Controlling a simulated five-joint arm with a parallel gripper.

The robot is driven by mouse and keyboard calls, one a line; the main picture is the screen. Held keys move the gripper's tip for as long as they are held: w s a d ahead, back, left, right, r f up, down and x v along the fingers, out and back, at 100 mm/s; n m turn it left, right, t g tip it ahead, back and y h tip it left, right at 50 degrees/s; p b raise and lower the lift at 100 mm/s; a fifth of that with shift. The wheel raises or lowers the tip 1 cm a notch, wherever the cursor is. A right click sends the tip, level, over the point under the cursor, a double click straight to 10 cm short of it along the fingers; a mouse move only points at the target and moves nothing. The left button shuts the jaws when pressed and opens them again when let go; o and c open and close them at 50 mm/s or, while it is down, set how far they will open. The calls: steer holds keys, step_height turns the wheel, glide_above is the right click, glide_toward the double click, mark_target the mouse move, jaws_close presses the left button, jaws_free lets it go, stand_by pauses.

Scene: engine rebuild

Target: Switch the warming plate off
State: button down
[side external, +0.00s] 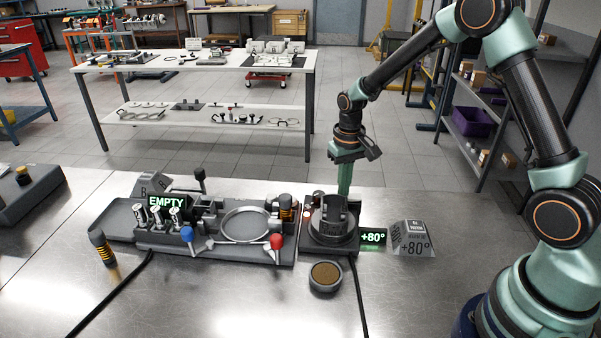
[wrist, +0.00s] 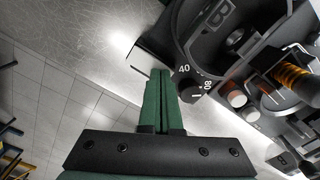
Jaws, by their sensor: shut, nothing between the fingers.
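The warming plate (side external: 313,240) is a dark box on the steel bench, with a dark round part (side external: 333,213) on top. A green lit display (side external: 373,236) at its right reads +80°. In the wrist view a black dial (wrist: 191,94) on the plate shows 40 and 80 with a white mark. My gripper (side external: 345,194) is shut and empty, pointing down behind the plate. In the wrist view its green fingertips (wrist: 160,75) are just left of the dial; contact cannot be told.
A grey fixture (side external: 190,245) with a ring, blue and red knobs and an EMPTY display stands left of the plate. A +80° sign block (side external: 413,238) stands at right. A round brown-topped puck (side external: 325,275) sits in front.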

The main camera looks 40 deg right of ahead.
steer(key=shift+r, duration=3.5)
steer(key=s+a+r+n+t, duration=0.3)
steer(key=s+a+r+t, duration=0.1)
steer(key=s+r, duration=0.9)
steer(key=shift+s+a+t, duration=0.2)
steer(key=shift+s+t, duration=0.6)
steer(key=shift+s, duration=0.25)
